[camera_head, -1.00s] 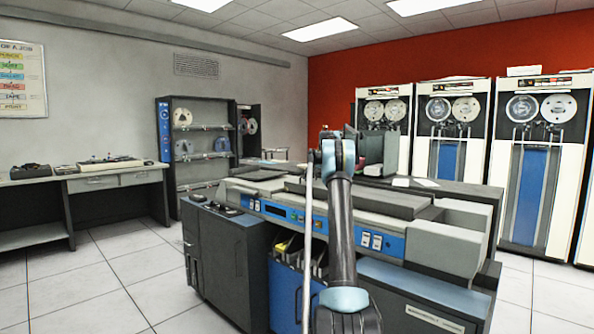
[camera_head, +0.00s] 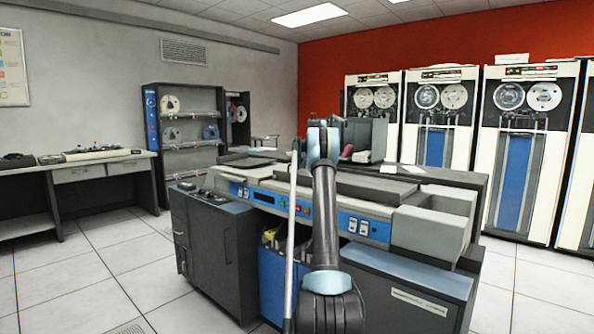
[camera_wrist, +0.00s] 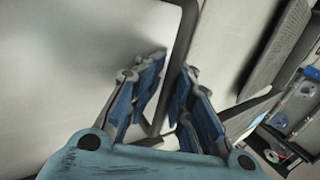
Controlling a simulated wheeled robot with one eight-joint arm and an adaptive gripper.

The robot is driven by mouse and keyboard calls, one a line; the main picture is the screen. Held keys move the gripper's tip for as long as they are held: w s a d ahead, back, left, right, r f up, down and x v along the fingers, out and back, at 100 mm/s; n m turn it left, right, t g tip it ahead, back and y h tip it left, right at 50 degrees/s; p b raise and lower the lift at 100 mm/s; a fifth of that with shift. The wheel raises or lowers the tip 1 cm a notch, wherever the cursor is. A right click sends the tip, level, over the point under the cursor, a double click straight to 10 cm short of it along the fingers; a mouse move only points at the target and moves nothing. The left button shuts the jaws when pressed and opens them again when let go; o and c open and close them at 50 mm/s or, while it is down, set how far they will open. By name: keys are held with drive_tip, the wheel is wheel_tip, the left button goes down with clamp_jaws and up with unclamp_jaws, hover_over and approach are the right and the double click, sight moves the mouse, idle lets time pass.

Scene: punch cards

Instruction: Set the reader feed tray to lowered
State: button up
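A grey and blue card machine (camera_head: 418,231) stands in the middle of the head view, with a blue button panel (camera_head: 362,226) along its front. Flat dark grey tray-like covers (camera_head: 285,175) lie on its top. I cannot tell which part is the reader feed tray, or whether it is raised or lowered. My arm rises in front of the machine and hides part of its middle.
A low dark cabinet (camera_head: 218,255) adjoins the machine's left side. A desk (camera_head: 100,172) and a reel shelf (camera_head: 186,140) stand along the left wall. Tape drives (camera_head: 520,150) line the red wall at right. The tiled floor (camera_head: 110,255) at left is clear.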

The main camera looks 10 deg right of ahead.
drive_tip(key=v, duration=1.1)
drive_tip(key=shift+s+r, duration=0.2)
drive_tip(key=shift+r, duration=0.15)
drive_tip(key=shift+d, duration=0.15)
